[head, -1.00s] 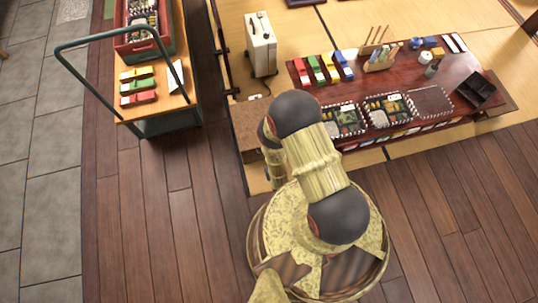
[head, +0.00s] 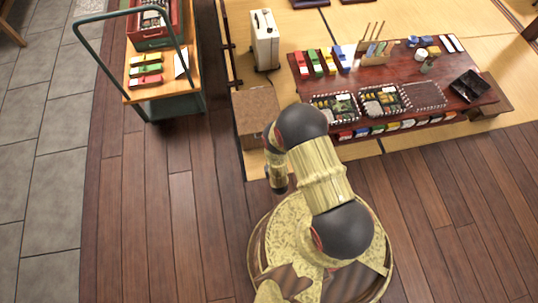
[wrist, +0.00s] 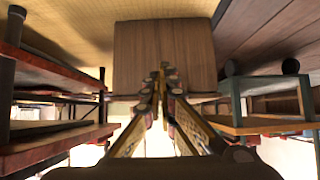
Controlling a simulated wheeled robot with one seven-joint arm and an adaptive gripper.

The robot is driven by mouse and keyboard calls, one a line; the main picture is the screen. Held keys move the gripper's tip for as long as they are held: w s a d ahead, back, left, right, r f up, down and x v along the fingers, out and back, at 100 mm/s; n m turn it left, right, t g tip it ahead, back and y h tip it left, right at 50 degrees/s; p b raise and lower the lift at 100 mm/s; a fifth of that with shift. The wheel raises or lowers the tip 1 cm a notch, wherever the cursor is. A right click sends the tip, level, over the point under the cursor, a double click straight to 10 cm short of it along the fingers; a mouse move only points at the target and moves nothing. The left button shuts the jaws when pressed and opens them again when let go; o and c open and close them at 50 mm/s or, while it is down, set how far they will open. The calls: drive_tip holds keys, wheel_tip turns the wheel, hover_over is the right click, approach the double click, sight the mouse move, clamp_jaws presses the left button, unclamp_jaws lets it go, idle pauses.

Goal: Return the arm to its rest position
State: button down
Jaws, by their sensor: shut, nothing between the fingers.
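My arm is folded over my base in the lower middle of the head view, with its dark elbow and wrist joints on top. My gripper shows in the wrist view (wrist: 163,70); its two fingers meet at the tips and hold nothing. In the head view the fingers cannot be made out; the end of the arm hangs down on the left side of the forearm. The gripper is apart from the wooden box (head: 256,112), which also shows beyond the fingertips in the wrist view (wrist: 190,42).
A low red-brown table (head: 445,72) with lunch boxes, colored packs and a black tray (head: 470,86) stands at the right. A cart (head: 165,109) with a red crate (head: 158,36) stands at the left. A white appliance (head: 265,42) stands behind the box. Plank floor (head: 150,215) is clear at lower left.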

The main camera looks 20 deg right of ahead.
drive_tip(key=shift+s+f, duration=0.1)
drive_tip(key=shift+s, duration=0.05)
drive_tip(key=shift+f, duration=0.1)
